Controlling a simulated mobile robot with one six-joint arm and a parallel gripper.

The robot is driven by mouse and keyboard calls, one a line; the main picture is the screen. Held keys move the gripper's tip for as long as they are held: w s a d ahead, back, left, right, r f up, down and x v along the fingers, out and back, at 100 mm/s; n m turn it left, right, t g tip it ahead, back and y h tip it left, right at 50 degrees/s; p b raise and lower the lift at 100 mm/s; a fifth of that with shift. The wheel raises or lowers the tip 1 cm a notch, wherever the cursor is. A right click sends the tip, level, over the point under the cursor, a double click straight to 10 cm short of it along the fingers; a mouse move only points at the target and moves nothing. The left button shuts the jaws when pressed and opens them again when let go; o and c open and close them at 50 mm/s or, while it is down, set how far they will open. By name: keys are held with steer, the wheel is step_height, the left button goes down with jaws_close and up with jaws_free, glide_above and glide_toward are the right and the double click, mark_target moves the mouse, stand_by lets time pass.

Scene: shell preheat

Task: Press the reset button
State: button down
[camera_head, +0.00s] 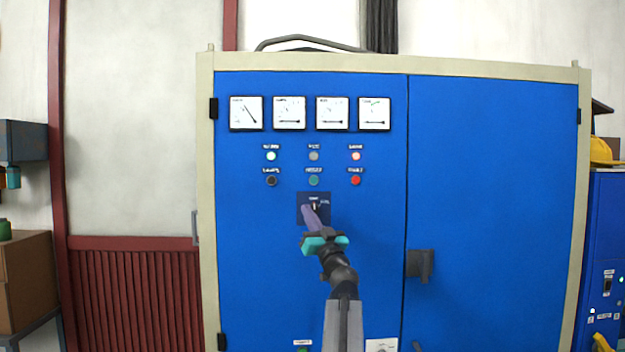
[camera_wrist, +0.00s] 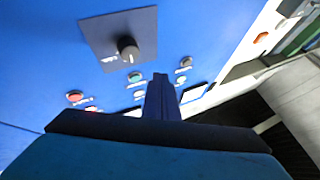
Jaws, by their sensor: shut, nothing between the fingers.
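A row of three push buttons sits on the blue cabinet door: a black one (camera_head: 271,180), a green one (camera_head: 313,180) and a red one (camera_head: 355,180). Their labels are too small to read surely, so I cannot tell which is reset. In the wrist view the row appears inverted, with red (camera_wrist: 74,97) left, green (camera_wrist: 135,77) middle and black (camera_wrist: 186,62) right. My gripper (camera_head: 307,208) is shut and empty. In the head view it overlaps the selector plate below the buttons. In the wrist view its tip (camera_wrist: 160,78) appears between green and black; contact is not visible.
A rotary selector (camera_wrist: 128,48) stands out from its dark plate. Indicator lamps, one glowing pinkish red (camera_head: 355,156), sit above the buttons, below several gauges (camera_head: 289,112). A dark handle (camera_head: 420,264) projects from the right door (camera_head: 490,190). A cardboard box (camera_head: 25,280) is at left.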

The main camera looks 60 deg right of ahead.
mark_target(314, 180)
steer(key=s+a+r+n+t+y, duration=0.1)
steer(key=s+r+n+t+y, duration=0.1)
steer(key=s+r, duration=0.3)
step_height(314, 180, up, 3)
steer(key=shift+a+r+n+y+p, duration=0.1)
steer(key=shift+a+n+y+p, duration=0.25)
steer(key=shift+n+y, duration=0.25)
steer(key=shift+d, duration=0.15)
steer(key=shift+w+d+b, duration=0.6)
steer(key=shift+w+d, duration=0.25)
steer(key=shift+d, duration=0.3)
steer(key=shift+w+d+b, duration=0.55)
steer(key=shift+w+d, duration=0.25)
steer(key=shift+d, duration=0.35)
steer(key=shift+w+d+b, duration=0.6)
steer(key=shift+w+d, duration=0.25)
steer(key=shift+d, duration=0.3)
steer(key=shift+w+d, duration=0.2)
steer(key=shift+w+d+p, duration=0.15)
steer(key=shift+p, duration=0.25)
